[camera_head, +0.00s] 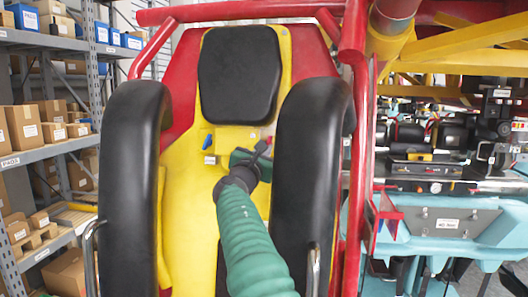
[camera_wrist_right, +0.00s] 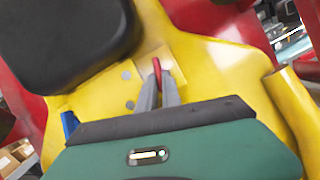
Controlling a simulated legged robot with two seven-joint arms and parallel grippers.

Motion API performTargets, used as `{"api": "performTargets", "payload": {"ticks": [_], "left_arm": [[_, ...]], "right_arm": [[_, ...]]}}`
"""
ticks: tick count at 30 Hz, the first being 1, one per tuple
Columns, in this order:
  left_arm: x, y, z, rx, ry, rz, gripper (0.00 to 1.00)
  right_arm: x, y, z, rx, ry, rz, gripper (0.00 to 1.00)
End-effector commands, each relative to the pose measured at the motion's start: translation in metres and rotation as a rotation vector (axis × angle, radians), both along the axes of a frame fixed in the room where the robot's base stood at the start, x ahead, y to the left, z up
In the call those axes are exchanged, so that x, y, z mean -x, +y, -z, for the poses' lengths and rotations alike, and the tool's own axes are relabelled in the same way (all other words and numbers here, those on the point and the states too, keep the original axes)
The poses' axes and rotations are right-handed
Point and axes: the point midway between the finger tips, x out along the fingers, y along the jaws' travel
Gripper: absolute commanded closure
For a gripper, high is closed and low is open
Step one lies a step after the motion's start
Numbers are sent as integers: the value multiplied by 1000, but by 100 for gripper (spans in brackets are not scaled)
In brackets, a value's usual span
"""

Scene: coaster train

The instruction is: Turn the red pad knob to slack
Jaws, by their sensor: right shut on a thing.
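The red pad knob (camera_wrist_right: 156,66) sits on a yellow panel (camera_wrist_right: 118,92) below a black pad, and its red tip shows between my fingers in the right wrist view. My right gripper (camera_wrist_right: 158,84) is shut on the red knob. In the head view my green right arm comes up from the bottom, and the right gripper (camera_head: 262,152) is at the panel's right side. A bit of red shows at its fingertips, with most of the knob hidden. Which setting the knob points to cannot be read. My left gripper is not in view.
A blue knob (camera_head: 207,142) stands on the left of the panel, also in the wrist view (camera_wrist_right: 69,122). Black padded bars (camera_head: 131,190) flank the yellow seat on both sides. A black headrest (camera_head: 239,75) is above. Shelves with boxes (camera_head: 45,130) stand left; red frame tubes (camera_head: 355,130) run right.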

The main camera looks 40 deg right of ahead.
Motion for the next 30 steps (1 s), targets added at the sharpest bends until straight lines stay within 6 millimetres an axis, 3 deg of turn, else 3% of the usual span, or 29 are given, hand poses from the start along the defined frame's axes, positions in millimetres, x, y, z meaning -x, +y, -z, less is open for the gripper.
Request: {"api": "performTargets", "payload": {"ticks": [1,3,4,9,20,23,30], "left_arm": [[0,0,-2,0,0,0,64],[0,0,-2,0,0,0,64],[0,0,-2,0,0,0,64],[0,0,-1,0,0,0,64],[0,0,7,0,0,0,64],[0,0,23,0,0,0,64],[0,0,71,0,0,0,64]], "right_arm": [[4,0,-13,15,-12,1,100],[4,0,-13,15,-12,1,100],[4,0,-13,15,-12,1,91],[3,0,-10,11,-11,1,70],[5,6,-3,6,-10,-2,70],[13,21,4,6,-10,-4,70],[49,79,20,3,-11,-8,70]]}}
